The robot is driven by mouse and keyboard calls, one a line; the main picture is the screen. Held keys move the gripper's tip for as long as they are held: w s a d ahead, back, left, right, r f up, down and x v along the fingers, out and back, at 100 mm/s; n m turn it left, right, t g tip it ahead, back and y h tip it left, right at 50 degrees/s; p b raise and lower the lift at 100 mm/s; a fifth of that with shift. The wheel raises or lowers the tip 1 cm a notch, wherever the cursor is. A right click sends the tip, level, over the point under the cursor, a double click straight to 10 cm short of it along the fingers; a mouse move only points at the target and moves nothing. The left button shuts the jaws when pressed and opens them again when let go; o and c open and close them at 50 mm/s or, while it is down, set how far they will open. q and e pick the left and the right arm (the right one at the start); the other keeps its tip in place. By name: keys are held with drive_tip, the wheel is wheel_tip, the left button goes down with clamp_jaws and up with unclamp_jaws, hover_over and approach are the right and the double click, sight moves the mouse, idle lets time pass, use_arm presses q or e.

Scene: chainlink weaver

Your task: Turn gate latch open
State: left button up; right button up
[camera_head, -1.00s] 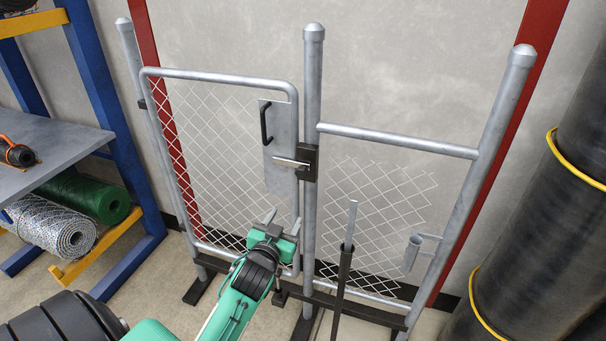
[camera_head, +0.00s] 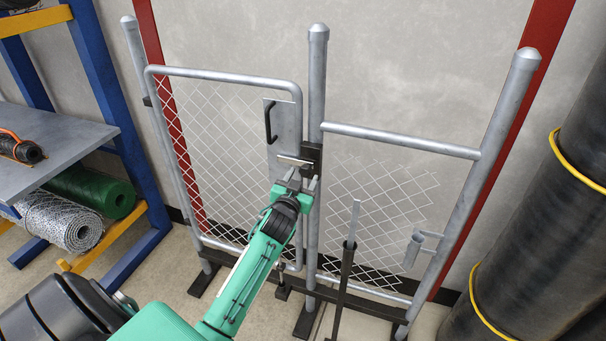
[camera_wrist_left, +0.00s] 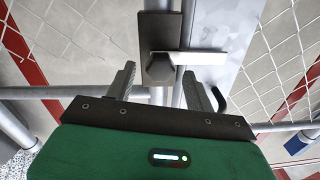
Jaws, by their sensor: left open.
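The gate latch has a light metal lever (camera_head: 294,160) lying roughly level across the gate's edge, with a dark latch block (camera_head: 311,156) on the middle post. In the left wrist view the lever (camera_wrist_left: 215,58) runs sideways from the dark block (camera_wrist_left: 158,48). The gate (camera_head: 225,71) stands in line with the fence frame and has a black pull handle (camera_head: 269,121). My left gripper (camera_head: 298,181) is open and empty just below the lever. In the left wrist view its fingers (camera_wrist_left: 160,90) point toward the latch, apart from the lever. My right gripper is not in view.
A thin upright bar in a dark stand (camera_head: 345,270) is right of the middle post. A shelf rack (camera_head: 100,80) with mesh rolls is at left, and large dark rolls (camera_head: 540,230) stand at right.

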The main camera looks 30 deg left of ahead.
use_arm(q)
drive_tip(key=shift+w+a, duration=0.2)
drive_tip(key=shift+w, duration=0.4)
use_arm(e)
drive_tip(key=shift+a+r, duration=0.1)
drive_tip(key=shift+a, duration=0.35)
use_arm(q)
clamp_jaws()
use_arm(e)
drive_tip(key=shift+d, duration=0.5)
